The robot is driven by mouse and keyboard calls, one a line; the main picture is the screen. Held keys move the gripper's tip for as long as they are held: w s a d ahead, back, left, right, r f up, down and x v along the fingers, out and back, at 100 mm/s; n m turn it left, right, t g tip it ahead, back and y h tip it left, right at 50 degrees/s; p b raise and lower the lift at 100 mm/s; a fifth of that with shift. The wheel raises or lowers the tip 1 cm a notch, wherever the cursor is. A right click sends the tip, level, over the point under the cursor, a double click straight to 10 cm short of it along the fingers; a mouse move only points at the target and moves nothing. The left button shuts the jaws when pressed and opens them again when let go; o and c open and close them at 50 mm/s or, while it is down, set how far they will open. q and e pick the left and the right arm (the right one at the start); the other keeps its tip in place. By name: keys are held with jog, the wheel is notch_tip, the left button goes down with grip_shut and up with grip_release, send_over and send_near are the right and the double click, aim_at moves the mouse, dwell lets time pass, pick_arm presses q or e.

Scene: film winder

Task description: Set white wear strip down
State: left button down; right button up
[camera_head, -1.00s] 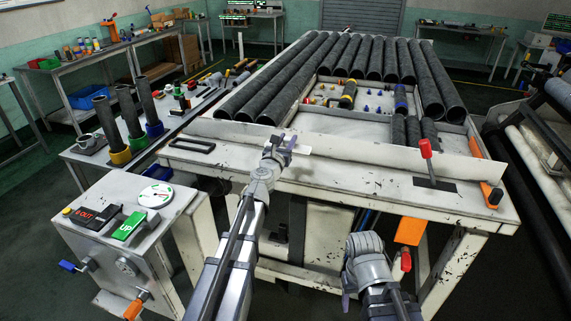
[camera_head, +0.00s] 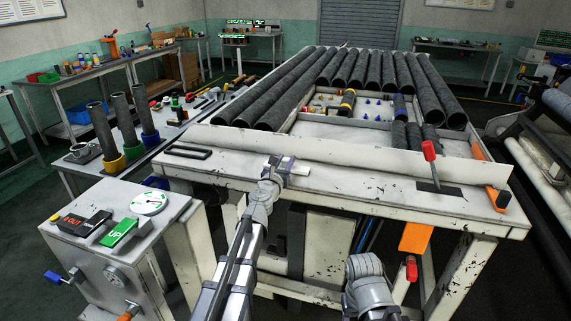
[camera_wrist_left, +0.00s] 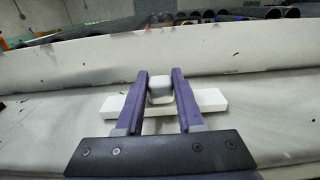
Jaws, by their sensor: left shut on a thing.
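The white wear strip (camera_wrist_left: 210,100) is a short flat white bar with a raised block in its middle. My left gripper (camera_wrist_left: 160,88) is shut on that block, and the bar sticks out on both sides of the purple fingers. In the head view my left gripper (camera_head: 280,165) is over the front ledge of the white bench, and the strip (camera_head: 300,169) shows at its right. The strip is at or just above the ledge; I cannot tell whether it touches. My right arm shows at the bottom, but its fingers are not visible.
A raised white rail (camera_head: 330,143) runs along the bench behind the strip. A black handle (camera_head: 188,152) lies left on the ledge; a red-handled lever (camera_head: 430,152) stands right. Black tubes (camera_head: 300,85) lie behind the rail. The ledge beside the strip is clear.

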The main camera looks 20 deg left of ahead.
pick_arm(q)
jog(key=shift+f, duration=0.15)
jog(key=c, duration=0.5)
grip_release()
jog(key=shift+s, duration=0.2)
jog(key=s, duration=1.1)
jog(key=shift+s+a, duration=0.2)
jog(key=shift+s, duration=0.15)
